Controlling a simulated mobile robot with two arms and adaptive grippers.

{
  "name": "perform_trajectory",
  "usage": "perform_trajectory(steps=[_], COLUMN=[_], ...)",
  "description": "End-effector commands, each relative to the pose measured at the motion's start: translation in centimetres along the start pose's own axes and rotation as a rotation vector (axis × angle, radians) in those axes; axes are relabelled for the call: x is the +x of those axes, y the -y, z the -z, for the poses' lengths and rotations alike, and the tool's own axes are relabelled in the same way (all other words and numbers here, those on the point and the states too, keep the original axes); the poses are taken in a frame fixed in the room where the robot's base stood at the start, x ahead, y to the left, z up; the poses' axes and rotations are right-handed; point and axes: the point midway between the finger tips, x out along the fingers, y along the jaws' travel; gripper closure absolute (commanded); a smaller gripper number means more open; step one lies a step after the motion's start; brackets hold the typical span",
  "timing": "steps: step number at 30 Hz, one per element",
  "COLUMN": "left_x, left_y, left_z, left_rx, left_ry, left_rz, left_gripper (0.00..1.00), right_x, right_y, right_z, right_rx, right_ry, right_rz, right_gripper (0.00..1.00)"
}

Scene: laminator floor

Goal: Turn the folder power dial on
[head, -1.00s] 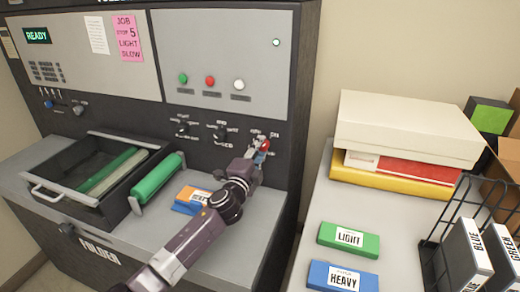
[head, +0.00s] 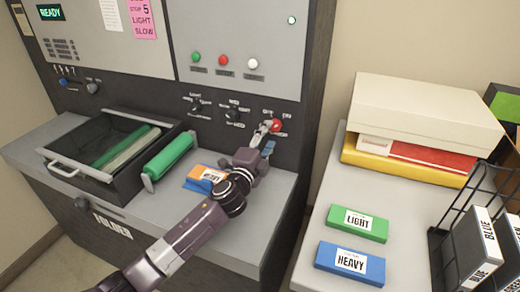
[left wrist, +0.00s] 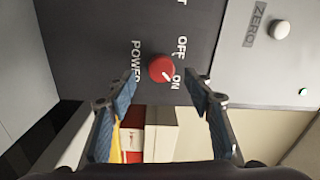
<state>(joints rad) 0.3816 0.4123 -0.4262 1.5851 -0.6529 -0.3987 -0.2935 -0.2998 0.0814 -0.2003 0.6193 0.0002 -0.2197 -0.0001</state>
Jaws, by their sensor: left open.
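The red power dial (head: 277,125) is on the dark lower panel of the folder. In the left wrist view the dial (left wrist: 162,68) shows a white mark on the side toward the ON label (left wrist: 176,82); the OFF label (left wrist: 181,47) is above that. My left gripper (head: 266,138) is in front of the dial. In the left wrist view its open fingers (left wrist: 160,85) stand on either side below the dial, with no visible contact. My right gripper is not in view.
Two black knobs (head: 233,114) and green, red and white buttons (head: 223,60) are nearby on the panel. An open drawer (head: 85,165) and green roller (head: 168,157) are left. A side table (head: 318,225) holds boxes and labelled blocks.

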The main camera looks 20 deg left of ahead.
Motion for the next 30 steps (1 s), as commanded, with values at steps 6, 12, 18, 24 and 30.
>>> perform_trajectory(steps=[6,12,18,24,30], left_x=[-4.5,-7.0,-7.8,-7.8,-7.7], left_y=[-0.2,-0.1,0.0,0.0,0.0], left_z=[0.0,0.0,0.0,0.0,0.0], left_rx=[-0.001,0.001,0.001,0.0,0.0], left_ry=[0.0,0.0,0.001,0.001,0.001], left_rz=[-0.003,-0.002,-0.001,0.0,0.0], left_gripper=[0.53,0.53,0.53,0.53,0.53], right_x=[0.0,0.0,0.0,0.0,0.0], right_y=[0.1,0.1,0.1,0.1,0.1], right_z=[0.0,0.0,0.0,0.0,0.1], right_rx=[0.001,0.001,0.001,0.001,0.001], right_ry=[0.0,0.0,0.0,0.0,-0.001], right_rz=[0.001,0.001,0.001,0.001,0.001], right_gripper=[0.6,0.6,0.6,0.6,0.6])
